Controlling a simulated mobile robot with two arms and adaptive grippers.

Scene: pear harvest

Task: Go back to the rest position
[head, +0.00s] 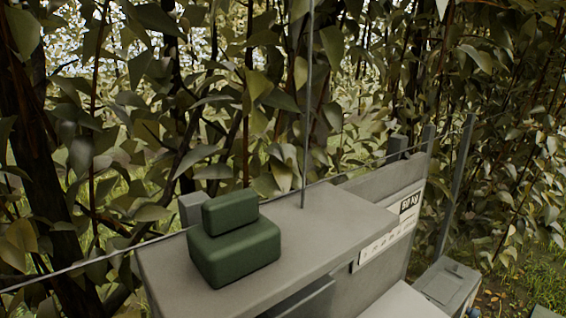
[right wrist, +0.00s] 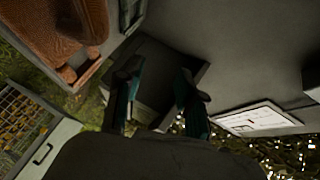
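My right gripper (right wrist: 160,78) shows in the right wrist view. Its two dark fingers with teal sides stand apart, with nothing seen between their tips. Behind them is a dark grey box-like surface (right wrist: 158,55); I cannot tell how far away it is. My left gripper is in neither view, and no gripper shows in the head view. No pear can be made out clearly in either view.
A dark green two-tier block (head: 235,250) sits on a grey ledge (head: 320,238) with a labelled panel (head: 392,225). Dense foliage and a wire stand behind. The right wrist view shows an orange-brown thing (right wrist: 50,25) in a tray and a mesh-like container (right wrist: 22,118).

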